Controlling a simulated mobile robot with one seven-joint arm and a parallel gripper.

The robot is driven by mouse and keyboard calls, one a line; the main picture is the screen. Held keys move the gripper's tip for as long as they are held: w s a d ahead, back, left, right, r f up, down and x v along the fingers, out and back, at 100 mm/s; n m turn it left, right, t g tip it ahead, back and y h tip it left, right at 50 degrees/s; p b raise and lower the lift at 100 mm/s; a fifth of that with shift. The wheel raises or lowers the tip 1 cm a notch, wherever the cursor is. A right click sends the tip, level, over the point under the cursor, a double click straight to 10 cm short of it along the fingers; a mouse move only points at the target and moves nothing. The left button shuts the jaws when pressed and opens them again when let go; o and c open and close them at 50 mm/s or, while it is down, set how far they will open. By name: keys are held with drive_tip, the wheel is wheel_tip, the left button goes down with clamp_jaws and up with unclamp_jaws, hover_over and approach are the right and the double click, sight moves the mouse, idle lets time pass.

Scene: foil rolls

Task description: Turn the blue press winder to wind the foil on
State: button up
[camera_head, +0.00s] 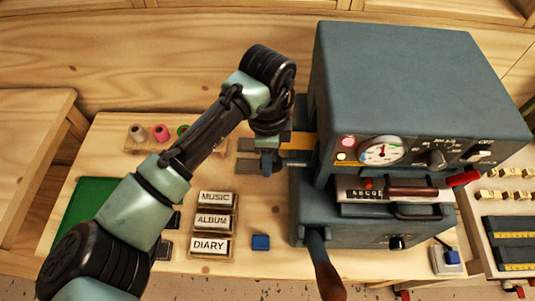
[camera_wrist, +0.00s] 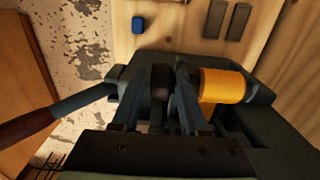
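The blue-grey press (camera_head: 410,85) stands right of the middle in the head view. A gold foil roll (camera_wrist: 222,86) sits on its side, just right of my fingers in the wrist view; its gold also shows in the head view (camera_head: 298,141). My gripper (camera_head: 268,163) is at the press's left side, pointing down beside the roll. In the wrist view, my two fingers (camera_wrist: 161,75) stand apart on either side of a dark, round part (camera_wrist: 160,84), possibly the winder. I cannot tell whether they touch it. No clearly blue winder shows; my gripper hides that spot in the head view.
A lever with a brown handle (camera_head: 328,279) juts out at the press's lower front. A blue block (camera_head: 260,242) lies on the bench (camera_head: 278,207) beside the MUSIC, ALBUM and DIARY blocks (camera_head: 214,222). Coloured spools (camera_head: 161,133) stand at the back left. Letter pieces lie at the right.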

clamp_jaws()
drive_tip(key=shift+d+r+y+p, duration=0.15)
drive_tip(key=shift+d+y+p, duration=0.25)
drive_tip(key=shift+y, duration=0.6)
drive_tip(key=shift+y+p, duration=0.3)
drive_tip(key=shift+y, duration=1)
drive_tip(key=shift+o, duration=1.8)
unclamp_jaws()
drive_tip(key=v, duration=1.3)
drive_tip(key=shift+p, duration=0.35)
